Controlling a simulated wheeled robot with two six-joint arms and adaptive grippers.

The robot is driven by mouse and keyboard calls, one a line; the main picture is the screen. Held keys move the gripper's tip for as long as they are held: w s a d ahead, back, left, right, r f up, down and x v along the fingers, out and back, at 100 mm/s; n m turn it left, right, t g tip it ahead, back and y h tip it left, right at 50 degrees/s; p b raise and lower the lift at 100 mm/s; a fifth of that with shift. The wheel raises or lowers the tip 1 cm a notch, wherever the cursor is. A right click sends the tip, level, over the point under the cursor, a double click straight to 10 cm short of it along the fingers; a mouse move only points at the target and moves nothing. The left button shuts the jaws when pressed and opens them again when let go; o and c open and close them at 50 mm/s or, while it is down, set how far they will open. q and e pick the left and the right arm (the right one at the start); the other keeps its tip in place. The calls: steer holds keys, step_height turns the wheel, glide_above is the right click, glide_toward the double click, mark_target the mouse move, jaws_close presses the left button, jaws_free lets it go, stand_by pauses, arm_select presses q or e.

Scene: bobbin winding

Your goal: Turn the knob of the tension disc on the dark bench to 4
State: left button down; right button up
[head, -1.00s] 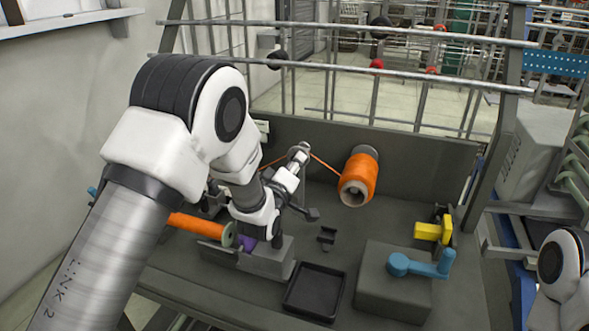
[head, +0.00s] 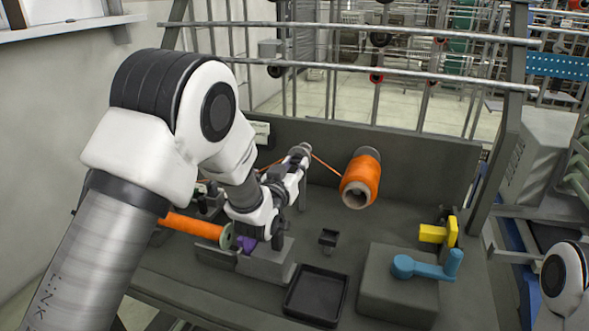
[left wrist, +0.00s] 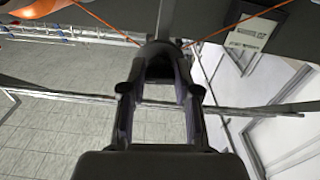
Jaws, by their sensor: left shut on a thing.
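The tension disc (head: 301,150) stands at the back of the dark bench (head: 335,245), with orange thread running to it from both sides. My left gripper (head: 297,162) reaches up to it from the front. In the left wrist view my left gripper (left wrist: 160,55) has its fingers closed in around the disc's knob, between the two thread lines. The fingers hide most of the knob, and its scale and pointer cannot be read. My right gripper is out of view; only part of my right arm shows at the right edge.
An orange thread spool (head: 361,181) sits on the back panel, right of the disc. An orange roll (head: 194,227) lies at left. A black tray (head: 316,294), a blue crank (head: 428,266) and a yellow lever (head: 433,233) are at front and right. Mid-bench is mostly clear.

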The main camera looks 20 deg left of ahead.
arm_select(q)
steer(key=shift+r+m, duration=0.15)
steer(key=shift+m, duration=0.45)
steer(key=c, duration=0.9)
jaws_free()
steer(key=shift+o, duration=0.3)
steer(key=shift+w, duration=0.1)
step_height(320, 180, up, 10)
